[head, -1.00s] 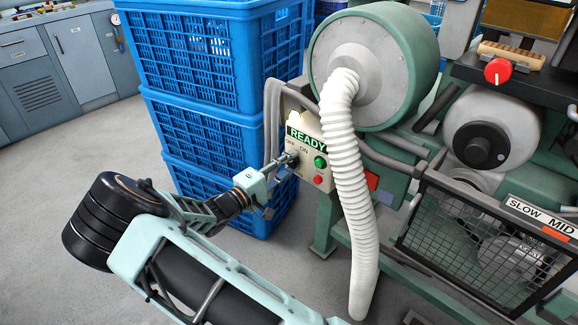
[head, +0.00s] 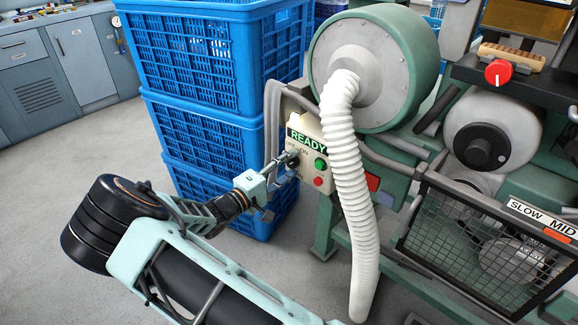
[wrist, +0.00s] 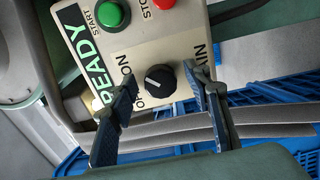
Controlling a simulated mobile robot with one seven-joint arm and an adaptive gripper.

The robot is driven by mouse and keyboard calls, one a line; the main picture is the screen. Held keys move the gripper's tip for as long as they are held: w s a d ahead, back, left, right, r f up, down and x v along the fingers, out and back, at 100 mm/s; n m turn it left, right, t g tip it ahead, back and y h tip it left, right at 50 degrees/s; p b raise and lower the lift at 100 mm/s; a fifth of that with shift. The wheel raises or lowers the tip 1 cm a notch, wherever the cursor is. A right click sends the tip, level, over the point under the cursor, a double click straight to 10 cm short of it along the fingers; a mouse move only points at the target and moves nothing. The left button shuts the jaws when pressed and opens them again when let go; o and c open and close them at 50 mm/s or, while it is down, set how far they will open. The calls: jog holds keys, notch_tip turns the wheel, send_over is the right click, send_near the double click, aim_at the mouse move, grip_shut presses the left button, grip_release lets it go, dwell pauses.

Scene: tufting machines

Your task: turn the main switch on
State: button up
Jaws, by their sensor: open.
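The main switch is a black round knob (wrist: 160,80) with a pale mark on a cream control panel (wrist: 225,12). It is labelled MAIN, with ON and a partly covered OFF beside it. In the wrist view it lies between the two fingers of my gripper (wrist: 159,72), which stand apart with gaps on both sides of the knob. The left finger hides part of the OFF lettering. I cannot tell for sure which label the mark points to. In the head view my gripper (head: 284,163) is in front of the panel's left part and largely covers the switch.
A green START button (wrist: 113,13) and a red STOP button (wrist: 160,3) sit beside the READY sign (wrist: 80,40). A white ribbed hose (head: 352,200) hangs just right of the panel. Stacked blue crates (head: 210,130) stand close on the left.

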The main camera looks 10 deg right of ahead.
jog(key=v, duration=1.2)
